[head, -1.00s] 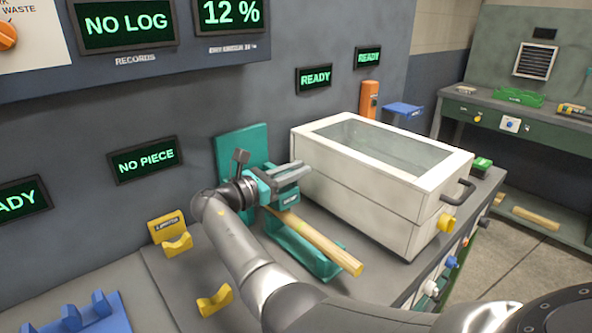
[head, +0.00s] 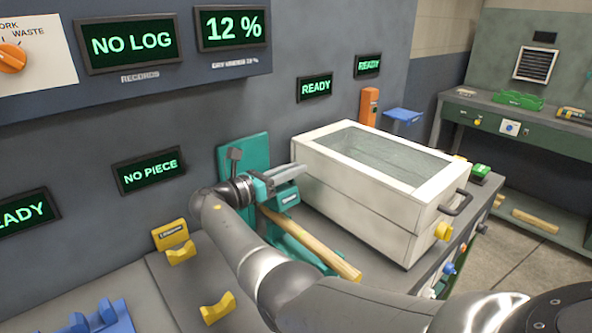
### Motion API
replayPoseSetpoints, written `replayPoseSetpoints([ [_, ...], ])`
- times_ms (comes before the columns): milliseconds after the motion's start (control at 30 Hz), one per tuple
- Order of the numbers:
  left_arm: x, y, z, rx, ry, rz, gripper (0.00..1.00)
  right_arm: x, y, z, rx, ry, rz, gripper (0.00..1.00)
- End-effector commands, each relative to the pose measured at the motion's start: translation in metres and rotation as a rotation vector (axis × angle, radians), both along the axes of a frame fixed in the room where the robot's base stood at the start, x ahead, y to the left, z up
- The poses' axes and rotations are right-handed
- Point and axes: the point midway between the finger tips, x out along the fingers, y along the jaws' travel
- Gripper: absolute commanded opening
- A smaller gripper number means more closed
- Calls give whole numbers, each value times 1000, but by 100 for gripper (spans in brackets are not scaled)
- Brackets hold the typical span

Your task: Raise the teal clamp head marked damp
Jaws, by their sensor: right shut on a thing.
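The teal clamp head (head: 286,196) with a small label sits on the front of a teal upright plate (head: 256,152), left of the white box. The label is too small to read. My right gripper (head: 284,176) is shut on the clamp head, its fingers across the top. A pale round wooden piece (head: 318,249) lies slanting in a teal cradle (head: 290,238) below the clamp head. Its far end shows just under the head. My left gripper is not in view.
A white box with a glass lid (head: 380,160) stands close to the right of the clamp. Yellow rests (head: 216,308) and a blue rack (head: 100,318) are at the front left. A wall panel stands behind. My right arm covers much of the near bench.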

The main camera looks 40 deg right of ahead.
Motion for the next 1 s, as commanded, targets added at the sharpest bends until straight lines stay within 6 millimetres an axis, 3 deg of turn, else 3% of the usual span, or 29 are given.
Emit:
replayPoseSetpoints([
  [100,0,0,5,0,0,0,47,11,1,13,-10,99,0,0],
  [400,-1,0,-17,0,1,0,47,28,2,20,-25,273,0,0],
  [1000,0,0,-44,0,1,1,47,42,4,28,-34,404,0,0],
])
